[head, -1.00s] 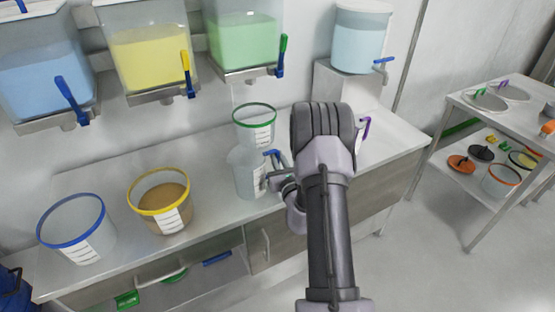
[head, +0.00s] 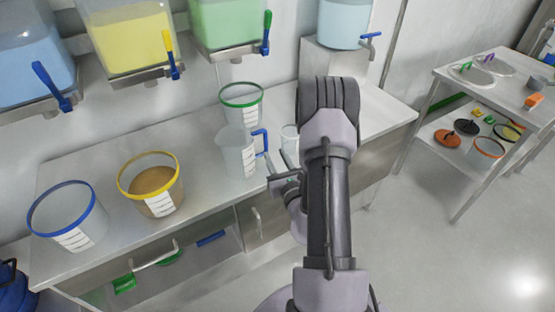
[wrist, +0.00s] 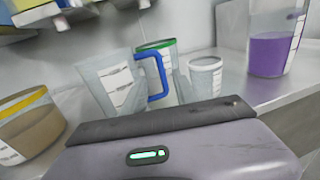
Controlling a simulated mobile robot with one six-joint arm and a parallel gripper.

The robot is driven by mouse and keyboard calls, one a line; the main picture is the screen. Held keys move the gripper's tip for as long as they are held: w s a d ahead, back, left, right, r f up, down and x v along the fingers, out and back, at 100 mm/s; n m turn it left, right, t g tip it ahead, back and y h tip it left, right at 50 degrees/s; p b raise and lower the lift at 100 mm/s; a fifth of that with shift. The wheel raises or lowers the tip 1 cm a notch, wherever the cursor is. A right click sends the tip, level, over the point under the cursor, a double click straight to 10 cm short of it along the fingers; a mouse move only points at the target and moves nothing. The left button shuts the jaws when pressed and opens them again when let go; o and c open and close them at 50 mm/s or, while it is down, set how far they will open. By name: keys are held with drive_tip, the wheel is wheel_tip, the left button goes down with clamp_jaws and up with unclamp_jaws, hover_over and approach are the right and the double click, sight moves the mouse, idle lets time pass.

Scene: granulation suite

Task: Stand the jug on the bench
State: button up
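The clear jug (head: 237,155) with a blue handle stands upright on the steel bench (head: 110,157), in front of a green-rimmed tub. It looks empty. In the wrist view only the grey gripper body shows, and the fingertips are hidden.
A green-rimmed tub (head: 242,97) and a small clear beaker (wrist: 205,78) stand close to the jug. A purple-filled container (wrist: 270,52) is farther right. Yellow-rimmed (head: 150,185) and blue-rimmed (head: 68,217) tubs stand left. Dispensers with taps hang above the bench.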

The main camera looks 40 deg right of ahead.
drive_tip(key=w+a+r+n+y, duration=0.1)
drive_tip(key=a+r+n+y, duration=0.45)
drive_tip(key=a, duration=0.35)
drive_tip(key=w+a+r+n+g+y, duration=0.1)
drive_tip(key=a+r+n+y, duration=0.5)
drive_tip(key=a, duration=0.4)
drive_tip(key=w+a+r+n+y, duration=0.1)
drive_tip(key=a+r+n+y, duration=0.35)
drive_tip(key=a+y, duration=0.35)
drive_tip(key=s+a+r+n+g, duration=0.1)
drive_tip(key=s+a+n+g, duration=1.15)
drive_tip(key=s+a, duration=0.3)
drive_tip(key=s+f+n+g+h, duration=0.1)
drive_tip(key=s+n+h, duration=0.3)
drive_tip(key=s, duration=0.2)
drive_tip(key=d+r+n+t+h, duration=0.2)
drive_tip(key=d+n+t+h, duration=0.2)
drive_tip(key=d+h, duration=0.2)
drive_tip(key=d, duration=0.2)
drive_tip(key=shift+w+d+r, duration=0.25)
drive_tip(key=shift+d+r, duration=0.1)
drive_tip(key=shift+r, duration=0.05)
